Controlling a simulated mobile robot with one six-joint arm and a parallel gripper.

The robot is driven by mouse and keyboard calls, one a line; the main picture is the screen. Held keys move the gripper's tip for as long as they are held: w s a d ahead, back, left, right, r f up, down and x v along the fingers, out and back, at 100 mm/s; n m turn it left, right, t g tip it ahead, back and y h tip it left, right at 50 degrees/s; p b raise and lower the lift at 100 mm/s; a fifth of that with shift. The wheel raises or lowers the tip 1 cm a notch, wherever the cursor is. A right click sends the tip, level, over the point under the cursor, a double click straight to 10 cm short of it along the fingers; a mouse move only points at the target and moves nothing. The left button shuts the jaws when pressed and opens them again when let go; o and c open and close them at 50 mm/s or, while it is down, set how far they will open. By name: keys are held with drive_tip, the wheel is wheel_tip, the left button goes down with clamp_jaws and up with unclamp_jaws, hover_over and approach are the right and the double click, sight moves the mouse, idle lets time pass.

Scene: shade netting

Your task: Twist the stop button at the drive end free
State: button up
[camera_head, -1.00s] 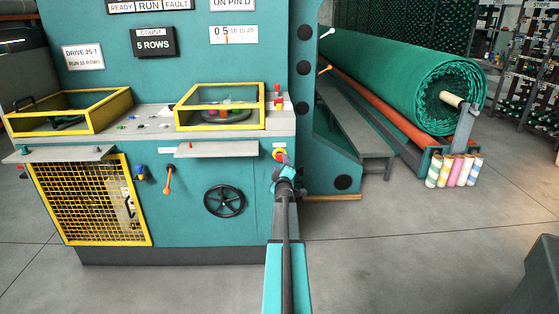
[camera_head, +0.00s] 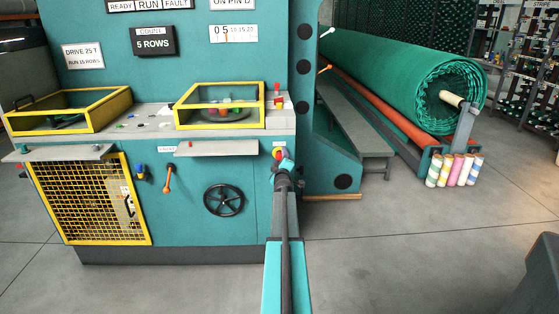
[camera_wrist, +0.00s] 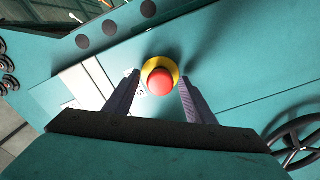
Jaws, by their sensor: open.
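The stop button (camera_wrist: 160,81) is a red mushroom head on a yellow round base, set on the teal front panel. In the wrist view it sits between the two fingers of my gripper (camera_wrist: 158,97), with space on both sides. My gripper is open and does not visibly touch the button. In the head view my gripper (camera_head: 283,165) is at the right part of the machine front.
A black handwheel (camera_head: 224,200) is left of my arm, and an orange lever (camera_head: 168,180) is further left. A grey shelf (camera_head: 230,148) juts out above the handwheel. A yellow mesh guard (camera_head: 91,200) covers the lower left. Open floor lies right of my arm.

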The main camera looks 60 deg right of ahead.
drive_tip(key=shift+b, duration=0.3)
idle(0.5)
drive_tip(key=c, duration=0.9)
